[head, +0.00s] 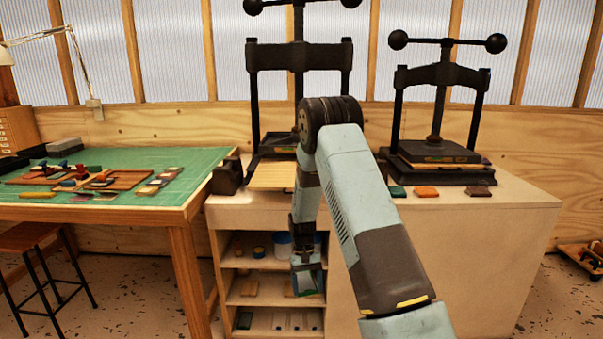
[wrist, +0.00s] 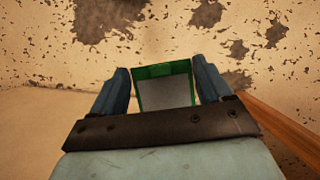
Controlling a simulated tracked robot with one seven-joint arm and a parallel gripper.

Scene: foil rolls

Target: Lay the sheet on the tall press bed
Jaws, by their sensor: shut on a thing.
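My gripper (head: 306,268) hangs low in front of the cabinet shelves, below the benchtop. In the wrist view my gripper (wrist: 164,78) is shut on a small grey sheet with a green border (wrist: 166,94), between its two blue fingers. The sheet (head: 308,283) shows only as a small dark green patch in the head view. The tall press (head: 300,56) stands at the back of the benchtop, left of the shorter press. My arm hides much of its bed (head: 272,152). A pale wooden board (head: 270,177) lies at the front of that bed.
The shorter press (head: 436,76) stands to the right, with several coloured blocks in front. A green-topped table (head: 120,205) is at left, holding many small pieces. The cabinet (head: 265,215) has open shelves with jars. A stool (head: 30,240) stands at far left.

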